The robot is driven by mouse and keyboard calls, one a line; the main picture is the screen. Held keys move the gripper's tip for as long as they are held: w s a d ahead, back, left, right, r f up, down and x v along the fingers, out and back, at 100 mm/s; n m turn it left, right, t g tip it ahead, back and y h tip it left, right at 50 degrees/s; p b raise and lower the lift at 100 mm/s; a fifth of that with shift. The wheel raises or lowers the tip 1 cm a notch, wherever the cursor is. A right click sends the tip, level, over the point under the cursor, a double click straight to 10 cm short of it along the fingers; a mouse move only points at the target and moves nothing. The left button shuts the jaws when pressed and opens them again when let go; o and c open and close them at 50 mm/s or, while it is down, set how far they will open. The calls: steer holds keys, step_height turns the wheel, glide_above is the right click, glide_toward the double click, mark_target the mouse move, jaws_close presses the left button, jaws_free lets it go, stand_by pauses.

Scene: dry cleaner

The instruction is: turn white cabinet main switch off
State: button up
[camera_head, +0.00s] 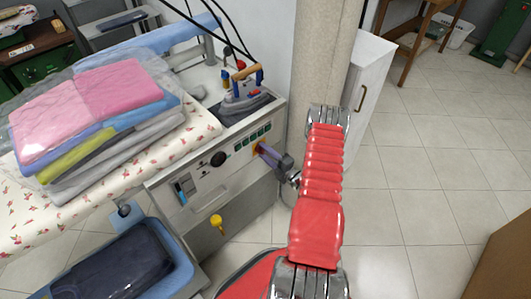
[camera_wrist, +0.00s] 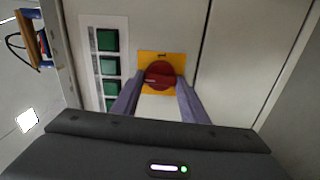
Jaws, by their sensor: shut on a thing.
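The main switch is a red rotary knob (camera_wrist: 159,73) on a square yellow plate, seen close in the wrist view. A dark mark like a "1" stands at the plate's top edge. The knob's grip bar lies roughly across that picture. My gripper (camera_wrist: 163,84) has its two purple fingers shut on the knob, one on each side. In the head view my gripper (camera_head: 267,156) reaches the front panel of the white ironing cabinet (camera_head: 212,183) at its right end. There the fingers hide most of the switch, and only a bit of yellow plate shows.
A row of green buttons (camera_wrist: 108,65) lies left of the switch in the wrist view. A black knob (camera_head: 218,159) and a yellow handle (camera_head: 217,222) are on the same front. An iron (camera_head: 243,95) and folded bagged laundry (camera_head: 95,120) lie on top. A column (camera_head: 322,60) stands close behind my arm.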

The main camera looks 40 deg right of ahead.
steer(key=shift+s+a+f+n, duration=0.1)
steer(key=shift+a+f+n, duration=0.15)
steer(key=shift+n, duration=0.15)
steer(key=o, duration=1.1)
steer(key=shift+d+r, duration=0.15)
steer(key=s, duration=1.3)
steer(key=shift+s+d, duration=0.2)
steer(key=shift+s, duration=0.15)
